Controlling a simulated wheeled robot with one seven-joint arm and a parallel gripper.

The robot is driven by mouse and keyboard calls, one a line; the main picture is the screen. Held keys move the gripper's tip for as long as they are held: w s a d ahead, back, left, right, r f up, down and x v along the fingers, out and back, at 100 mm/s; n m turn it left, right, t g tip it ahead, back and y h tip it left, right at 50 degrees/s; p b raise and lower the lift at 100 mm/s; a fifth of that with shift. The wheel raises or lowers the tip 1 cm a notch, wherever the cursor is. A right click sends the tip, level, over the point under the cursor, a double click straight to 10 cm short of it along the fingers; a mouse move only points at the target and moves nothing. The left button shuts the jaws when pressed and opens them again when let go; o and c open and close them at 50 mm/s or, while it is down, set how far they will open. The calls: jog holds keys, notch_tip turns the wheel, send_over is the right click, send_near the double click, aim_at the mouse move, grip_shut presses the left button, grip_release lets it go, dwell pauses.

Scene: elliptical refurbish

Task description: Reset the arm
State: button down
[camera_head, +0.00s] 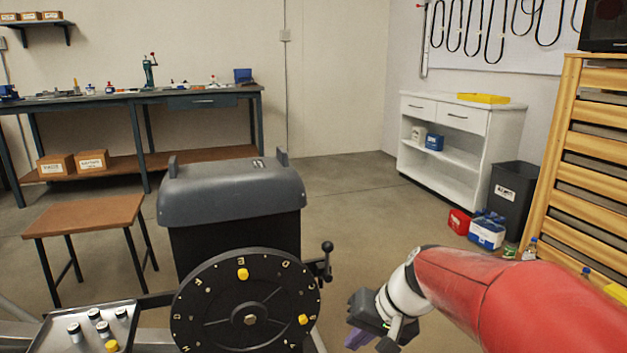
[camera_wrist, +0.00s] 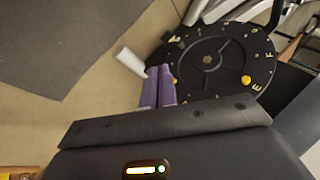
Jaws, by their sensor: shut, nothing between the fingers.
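My red and white arm reaches in from the right in the head view, with my gripper (camera_head: 357,338) low in the picture, just right of a black lettered dial. In the wrist view the two purple fingers of my gripper (camera_wrist: 158,88) lie side by side, shut, with nothing between them. The black dial (camera_head: 247,300) carries letters around its rim and yellow knobs. It also shows in the wrist view (camera_wrist: 215,62), beyond the fingertips. I cannot tell whether the fingers touch it.
A tray (camera_head: 63,335) with several small bottles stands left of the dial. A grey-topped machine (camera_head: 231,190) stands behind it. A brown table (camera_head: 85,215) is at left. A white cabinet (camera_head: 455,145) and black bin (camera_head: 513,197) stand at back right. The middle floor is clear.

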jog(key=s+d+r+t+h+p, duration=0.1)
jog(key=s+d+r+h, duration=0.1)
jog(key=s, duration=0.5)
jog(key=s+d+r+n+t+h+p, duration=0.1)
jog(key=s+d+r+t+h, duration=0.1)
jog(key=s, duration=0.6)
jog(key=shift+s+d+r+h+p, duration=0.25)
jog(key=shift+d+r+h, duration=0.65)
jog(key=shift+d, duration=0.8)
